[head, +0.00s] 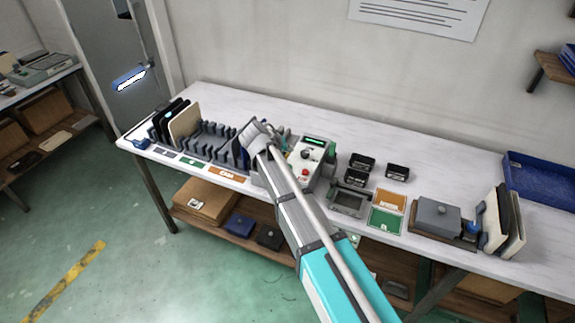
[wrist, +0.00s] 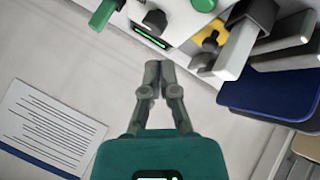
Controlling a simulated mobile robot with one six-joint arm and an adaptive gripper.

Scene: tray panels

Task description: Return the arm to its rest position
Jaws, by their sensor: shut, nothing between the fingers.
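My arm (head: 300,215) reaches from the lower right over the workbench toward the panel in its middle. My gripper (wrist: 153,76) is shut and empty in the wrist view, with its fingertips together. In the head view it is mostly hidden behind the end of the arm. A white control box (head: 304,158) with a green display, a dark knob and a red button stands just right of the arm's end. The box also shows at the top of the wrist view (wrist: 187,20), apart from the fingertips.
A dark slotted rack (head: 210,140) with upright panels stands at the left. Black holders (head: 397,172), a grey framed fixture (head: 349,200), a grey box (head: 438,216) and a blue tray (head: 540,182) stand to the right. The bench's back strip is clear. A printed sheet (wrist: 52,122) hangs on the wall.

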